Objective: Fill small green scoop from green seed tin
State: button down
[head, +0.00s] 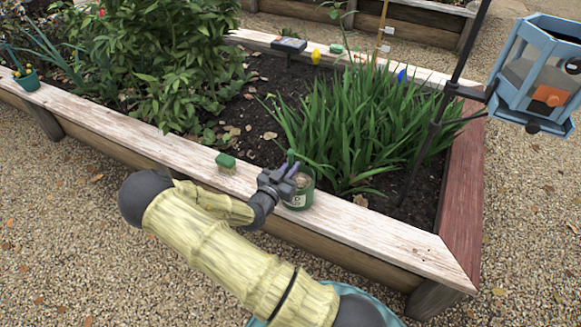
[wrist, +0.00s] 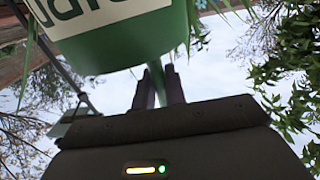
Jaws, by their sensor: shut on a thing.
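The green seed tin (head: 299,198) with a pale label stands upright on the near white plank of the raised bed. It fills the top of the wrist view (wrist: 150,40), where its inside is hidden. My gripper (head: 292,168) is at the tin's upper left side, with its dark fingers close to the rim. The fingers (wrist: 159,88) are shut on a narrow green piece, which looks like the handle of the small green scoop (wrist: 171,78). A bit of green also shows above the fingertips in the head view (head: 291,156). The scoop's bowl is hidden, and I cannot tell its contents.
Leafy plants (head: 350,130) grow just behind the tin. A dark pole carries a blue lantern-like feeder (head: 538,75) at right. A small green pot (head: 27,80) stands far left. The plank right of the tin is clear.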

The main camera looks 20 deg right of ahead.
jog(key=shift+r, duration=0.1)
dwell(0.4)
jog(key=shift+r+p, duration=4.6)
jog(key=shift+r, duration=1.4)
jog(key=shift+f, duration=0.1)
